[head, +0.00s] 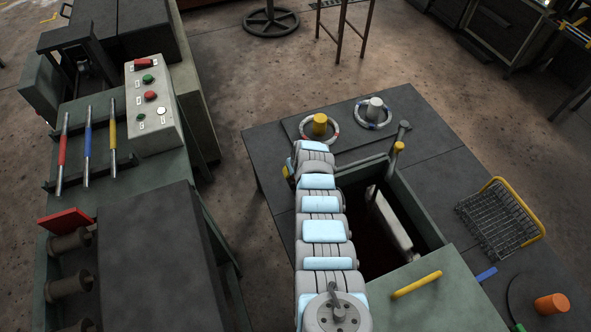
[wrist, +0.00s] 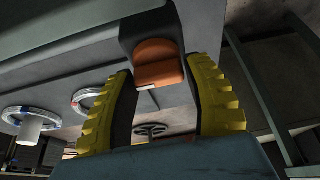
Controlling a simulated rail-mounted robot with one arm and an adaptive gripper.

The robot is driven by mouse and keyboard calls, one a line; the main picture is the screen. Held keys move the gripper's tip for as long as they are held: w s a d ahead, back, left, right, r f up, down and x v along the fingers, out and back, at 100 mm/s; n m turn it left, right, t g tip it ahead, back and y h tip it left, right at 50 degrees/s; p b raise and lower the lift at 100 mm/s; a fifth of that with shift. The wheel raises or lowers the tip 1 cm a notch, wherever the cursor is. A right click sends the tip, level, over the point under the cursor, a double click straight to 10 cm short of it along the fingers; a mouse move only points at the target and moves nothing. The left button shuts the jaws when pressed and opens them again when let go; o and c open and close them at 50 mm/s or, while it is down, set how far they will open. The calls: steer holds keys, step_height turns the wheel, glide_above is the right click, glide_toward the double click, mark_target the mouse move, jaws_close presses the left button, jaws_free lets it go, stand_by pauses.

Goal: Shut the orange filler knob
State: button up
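In the wrist view an orange knob (wrist: 158,62) with a rounded face sits in a dark housing (wrist: 148,26). My gripper (wrist: 158,68) has two yellow ribbed fingers spread wide, with the knob between their tips. The right fingertip is close beside the knob; I cannot tell whether it touches. A gap shows on the left side.
In the head view a yellow knob (head: 319,124) and a grey knob (head: 375,108) stand inside rings at the back of the bench. A lever (head: 399,147) stands beside an open pit (head: 375,220). A wire basket (head: 499,216) and an orange cylinder (head: 552,304) are on the right.

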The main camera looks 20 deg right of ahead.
steer(key=o, duration=0.3)
steer(key=shift+r, duration=0.1)
steer(key=shift+r, duration=0.25)
steer(key=shift+v, duration=0.8)
steer(key=shift+s+r, duration=0.3)
steer(key=shift+v, duration=4.5)
